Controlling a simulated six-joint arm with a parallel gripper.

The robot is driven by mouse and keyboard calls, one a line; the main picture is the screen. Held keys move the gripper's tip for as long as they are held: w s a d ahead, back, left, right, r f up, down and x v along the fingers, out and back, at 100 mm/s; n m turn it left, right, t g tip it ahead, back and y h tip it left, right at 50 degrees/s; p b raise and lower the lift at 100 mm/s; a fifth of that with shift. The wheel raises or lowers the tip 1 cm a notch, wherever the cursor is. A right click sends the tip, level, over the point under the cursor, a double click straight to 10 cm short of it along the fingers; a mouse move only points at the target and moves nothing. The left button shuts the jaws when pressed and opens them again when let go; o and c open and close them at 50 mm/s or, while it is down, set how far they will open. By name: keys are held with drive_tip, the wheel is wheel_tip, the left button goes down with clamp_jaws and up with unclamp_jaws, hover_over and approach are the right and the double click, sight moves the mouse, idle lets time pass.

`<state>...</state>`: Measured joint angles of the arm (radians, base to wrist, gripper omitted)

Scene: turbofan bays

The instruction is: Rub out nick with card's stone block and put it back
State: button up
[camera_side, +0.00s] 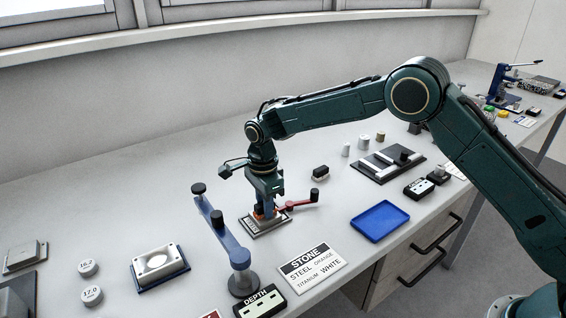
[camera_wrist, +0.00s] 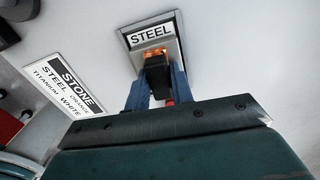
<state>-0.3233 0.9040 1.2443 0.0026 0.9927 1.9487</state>
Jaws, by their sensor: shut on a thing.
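A card (camera_side: 312,267) headed STONE reads steel orange, titanium white; it also shows in the wrist view (camera_wrist: 58,88). A small plate (camera_side: 273,229) lies on the bench, and its label reads STEEL in the wrist view (camera_wrist: 151,33). My gripper (camera_side: 264,203) points down over this plate, its blue fingers shut on a stone block with a black grip (camera_wrist: 156,74) and an orange lower part. The orange part is at the plate's face; I cannot tell whether it touches. The nick is not visible. Another black-topped block (camera_side: 320,173) stands farther back.
A blue stand with an arm (camera_side: 213,232) stands close left of my gripper. A red lever (camera_side: 302,203) is just right of it. A blue tray (camera_side: 380,221), a DEPTH box (camera_side: 260,301) and a black fixture (camera_side: 388,163) are nearby. The back left bench is clear.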

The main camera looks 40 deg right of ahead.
drive_tip(key=shift+d+f, duration=0.1)
drive_tip(key=shift+d, duration=0.05)
drive_tip(key=shift+d, duration=0.95)
drive_tip(key=shift+r, duration=3.6)
drive_tip(key=shift+d, duration=0.1)
drive_tip(key=s+d+r, duration=0.2)
drive_tip(key=d+r, duration=0.4)
drive_tip(key=d, duration=0.6)
wheel_tip(320, 180, up, 5)
hover_over(349, 199)
drive_tip(key=shift+n, duration=0.3)
drive_tip(key=shift+f, duration=10.05)
